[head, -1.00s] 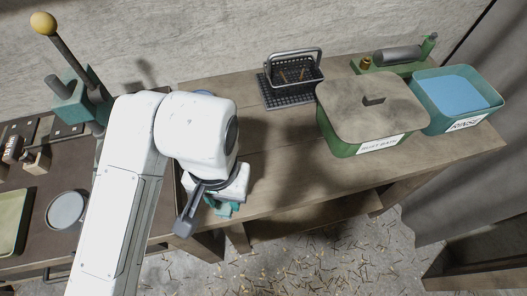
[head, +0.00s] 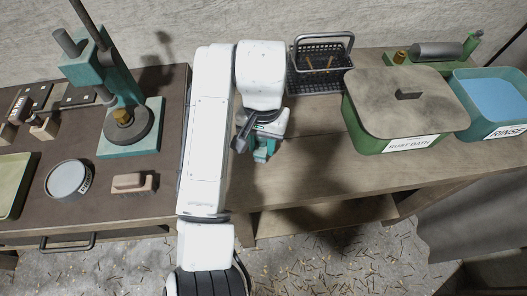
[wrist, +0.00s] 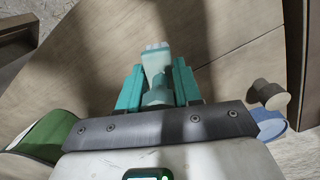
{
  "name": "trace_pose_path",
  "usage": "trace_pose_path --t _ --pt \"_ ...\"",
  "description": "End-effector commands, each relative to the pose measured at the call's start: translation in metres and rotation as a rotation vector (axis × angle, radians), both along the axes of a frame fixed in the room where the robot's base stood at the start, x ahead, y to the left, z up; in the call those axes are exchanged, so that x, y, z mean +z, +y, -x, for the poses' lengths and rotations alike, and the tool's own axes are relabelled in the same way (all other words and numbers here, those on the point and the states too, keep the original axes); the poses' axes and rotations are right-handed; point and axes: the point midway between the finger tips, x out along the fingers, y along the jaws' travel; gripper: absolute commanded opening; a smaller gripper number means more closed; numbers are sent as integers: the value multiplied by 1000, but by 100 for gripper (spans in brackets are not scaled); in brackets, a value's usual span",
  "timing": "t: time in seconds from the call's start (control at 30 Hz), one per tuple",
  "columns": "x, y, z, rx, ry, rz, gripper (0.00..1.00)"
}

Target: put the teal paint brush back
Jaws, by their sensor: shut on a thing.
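The teal paint brush (wrist: 154,60) is between my fingers in the wrist view, its pale end pointing away from my palm. My gripper (wrist: 158,88) is shut on it. In the head view my gripper (head: 263,152) points down over the wooden bench (head: 310,165), left of the green tub and in front of the wire basket. My fingers and wrist hide most of the brush there, and I cannot tell its teal from that of the fingers. The wrist view shows bare wood beyond the brush.
A lidded green tub (head: 365,125) labelled RUST BATH and a blue RINSE tub (head: 490,110) stand right. A wire basket (head: 321,72) stands behind my gripper. On the dark bench at left are a teal press (head: 130,135), a round tin (head: 68,180) and a wooden brush (head: 134,184).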

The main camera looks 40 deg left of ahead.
Motion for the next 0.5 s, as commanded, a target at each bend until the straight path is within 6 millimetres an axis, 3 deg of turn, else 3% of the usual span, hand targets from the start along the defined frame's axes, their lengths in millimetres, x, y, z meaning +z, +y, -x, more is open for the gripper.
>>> trace_pose_path --t 0.3,0.5 --pt "-31 2 -6 0 2 0 0" --pt "-38 2 -6 0 0 -1 0"
